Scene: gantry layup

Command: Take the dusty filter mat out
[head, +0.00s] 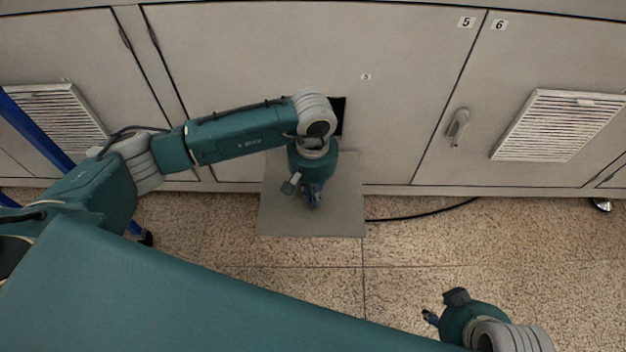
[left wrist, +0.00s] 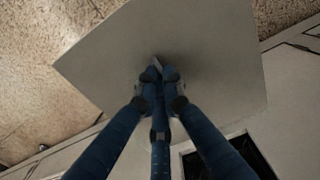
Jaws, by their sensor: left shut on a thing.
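A flat grey square sheet, which I take for the filter mat (head: 342,212), is out in front of the cabinet, above the speckled floor. My left gripper (head: 313,203) is over its middle. In the left wrist view the fingers (left wrist: 158,72) are closed together on a small raised bit at the middle of the mat (left wrist: 215,50). A dark opening (head: 339,113) shows in panel 5, partly hidden behind my left arm; it also shows in the left wrist view (left wrist: 238,155). My right gripper (head: 430,317) is low at the right, away from the mat; its finger state is unclear.
Louvred grilles sit in the left door (head: 60,112) and door 6 (head: 560,125). A handle (head: 458,124) sticks out on door 6. A black cable (head: 430,214) lies on the floor right of the mat. A blue bar (head: 45,135) stands at the left. Floor right of the mat is mostly free.

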